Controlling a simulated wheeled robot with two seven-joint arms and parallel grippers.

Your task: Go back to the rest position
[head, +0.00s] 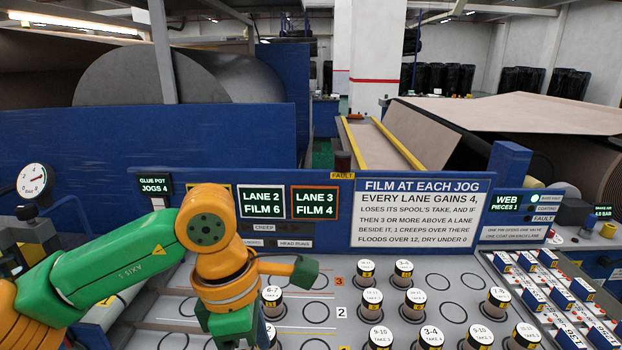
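My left arm comes in from the left. My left gripper (236,328) points down over the left part of the grey panel (455,265), and its lower end is cut off by the bottom edge. Its fingertips are hidden, so I cannot tell whether it is open or holds anything. A labelled spool (271,297) marked 6-7 stands close to its right. Several more spools, such as one marked 3-4 (430,336), stand upright on circles to the right. My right gripper is not in view.
A sign (421,213) headed "FILM AT EACH JOG" and lane displays reading LANE 2 FILM 6 (262,202) and LANE 3 FILM 4 (315,203) stand behind the panel. A gauge (35,181) is at left. A rack of blue-and-white blocks (548,258) is at right. Several circles are empty.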

